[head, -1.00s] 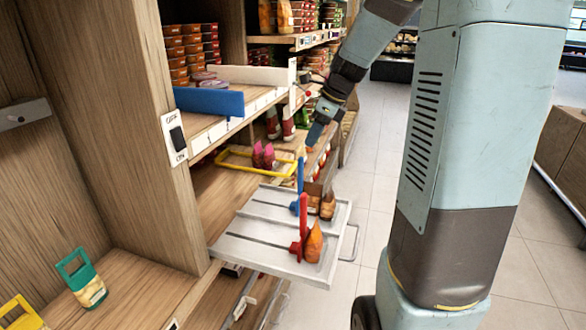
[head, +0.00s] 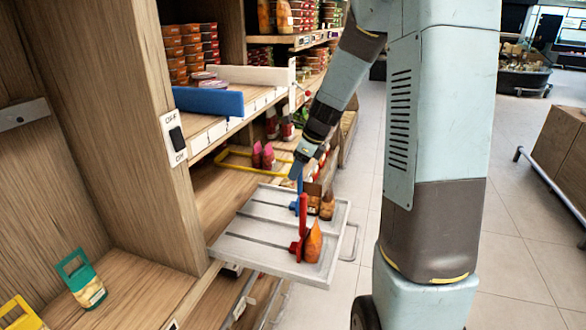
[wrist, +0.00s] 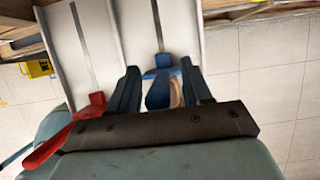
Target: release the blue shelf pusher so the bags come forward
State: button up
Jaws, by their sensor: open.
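The blue pusher (head: 299,184) stands upright on the pulled-out pale grey shelf tray (head: 245,245), behind the red pusher (head: 303,215). In the wrist view the blue pusher (wrist: 160,75) lies between the two fingers of my gripper (wrist: 160,85), which are spread apart with space on both sides of it. My gripper in the head view (head: 297,170) is at the top of the blue pusher. An orange bag (head: 313,243) stands against the red pusher. Brown bags (head: 327,205) stand beyond the blue pusher. Any contact between the fingers and the blue pusher cannot be told.
The red pusher (wrist: 85,115) is just left of my gripper in the wrist view. A yellow frame (head: 235,160) and pink bags (head: 263,157) are on the shelf behind the tray. A wooden upright (head: 130,100) stands at left.

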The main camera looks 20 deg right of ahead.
grip_shut()
dwell(0.4)
